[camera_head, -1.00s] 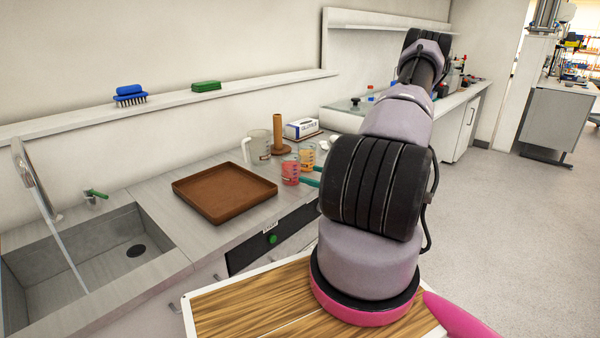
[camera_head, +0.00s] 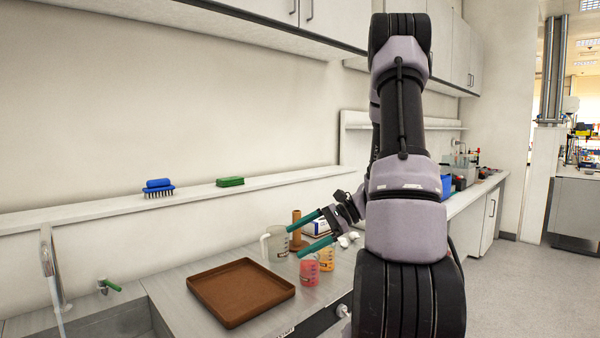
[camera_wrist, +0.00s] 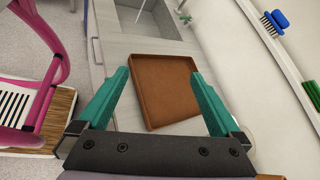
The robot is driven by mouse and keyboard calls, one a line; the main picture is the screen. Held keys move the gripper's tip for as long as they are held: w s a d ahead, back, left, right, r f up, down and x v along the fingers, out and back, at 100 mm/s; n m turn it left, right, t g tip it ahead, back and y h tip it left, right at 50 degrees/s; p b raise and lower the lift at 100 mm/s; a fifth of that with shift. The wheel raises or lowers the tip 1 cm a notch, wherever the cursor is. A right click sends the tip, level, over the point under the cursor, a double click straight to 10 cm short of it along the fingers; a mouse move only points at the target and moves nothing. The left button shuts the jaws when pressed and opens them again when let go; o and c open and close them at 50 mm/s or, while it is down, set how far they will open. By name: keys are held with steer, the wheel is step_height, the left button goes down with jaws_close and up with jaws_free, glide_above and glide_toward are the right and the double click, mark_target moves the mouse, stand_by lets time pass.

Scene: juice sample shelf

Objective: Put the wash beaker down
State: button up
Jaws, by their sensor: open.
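My gripper (camera_head: 295,241) is open and empty, its two teal fingers pointing left above the counter near the beakers. In the wrist view my gripper (camera_wrist: 160,73) also has nothing between its fingers. A clear handled jug (camera_head: 275,246), a beaker with red contents (camera_head: 309,272) and a beaker with orange contents (camera_head: 327,260) stand upright on the counter. I cannot tell which is the wash beaker. The fingers partly overlap the jug and red beaker in the head view; contact cannot be seen.
An empty brown tray (camera_head: 240,319) lies on the counter left of the beakers; the wrist view shows it too (camera_wrist: 165,124). A brown cylinder (camera_head: 296,222) and a white-blue box (camera_head: 317,229) stand behind. A blue brush (camera_head: 159,187) and green block (camera_head: 230,181) lie on the shelf.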

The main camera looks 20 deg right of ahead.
steer(key=s+a+r+n+t+h, duration=0.1)
steer(key=s+a+r+n+h, duration=0.1)
steer(key=r, duration=0.4)
steer(key=s+a+r+n+t+h, duration=0.1)
steer(key=s+a+r+n+h, duration=0.1)
steer(key=s+r+n+h, duration=0.2)
steer(key=s+a+r+n+t+h, duration=0.1)
steer(key=s+r+n+h, duration=0.3)
steer(key=s+r, duration=0.4)
step_height(320, 180, up, 2)
steer(key=shift+a+r+n+t, duration=0.1)
steer(key=shift+a+n+t, duration=0.3)
steer(key=shift+a+n, duration=0.45)
